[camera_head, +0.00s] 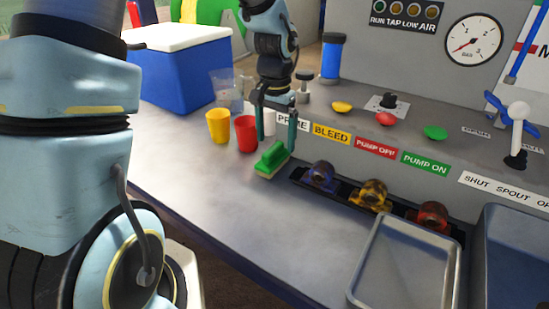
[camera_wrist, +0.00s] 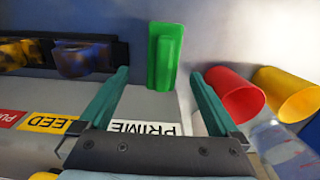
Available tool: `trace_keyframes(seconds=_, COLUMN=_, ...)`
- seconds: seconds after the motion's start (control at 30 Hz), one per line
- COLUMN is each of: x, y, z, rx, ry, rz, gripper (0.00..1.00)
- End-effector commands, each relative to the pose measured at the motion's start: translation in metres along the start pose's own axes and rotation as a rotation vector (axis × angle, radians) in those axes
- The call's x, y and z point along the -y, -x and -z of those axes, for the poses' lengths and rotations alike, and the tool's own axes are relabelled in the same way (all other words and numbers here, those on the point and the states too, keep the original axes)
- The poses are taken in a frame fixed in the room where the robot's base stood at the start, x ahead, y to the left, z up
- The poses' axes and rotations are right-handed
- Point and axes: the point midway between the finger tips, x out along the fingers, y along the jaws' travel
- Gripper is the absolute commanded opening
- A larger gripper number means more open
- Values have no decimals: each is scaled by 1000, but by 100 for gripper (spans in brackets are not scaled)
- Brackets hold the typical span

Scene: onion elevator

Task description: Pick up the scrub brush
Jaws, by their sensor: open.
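The scrub brush (camera_head: 272,160) is green with a pale bristle side and lies on the grey counter, near the labelled panel. In the wrist view the brush (camera_wrist: 163,55) shows ahead of the fingertips, roughly centred between them. My gripper (camera_head: 277,122) is open and empty, pointing down just above and behind the brush in the head view. Its two teal fingers also show in the wrist view (camera_wrist: 158,78), apart from each other. I cannot tell the exact height of the fingertips over the brush.
A red cup (camera_head: 246,134) and a yellow cup (camera_head: 218,126) stand left of the brush. A dark rack (camera_head: 340,191) with coloured knobs is to its right. A metal tray (camera_head: 408,262) and blue cooler (camera_head: 183,80) stand farther off. The counter in front is clear.

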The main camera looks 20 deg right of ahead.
Motion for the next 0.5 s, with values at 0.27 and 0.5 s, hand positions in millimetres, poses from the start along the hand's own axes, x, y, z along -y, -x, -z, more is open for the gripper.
trace_keyframes(seconds=0.27, x=2, y=-22, z=-3, rx=5, ry=0, rz=-2, gripper=98)
trace_keyframes(seconds=0.5, x=3, y=-54, z=-4, rx=3, ry=1, rz=-1, gripper=98)
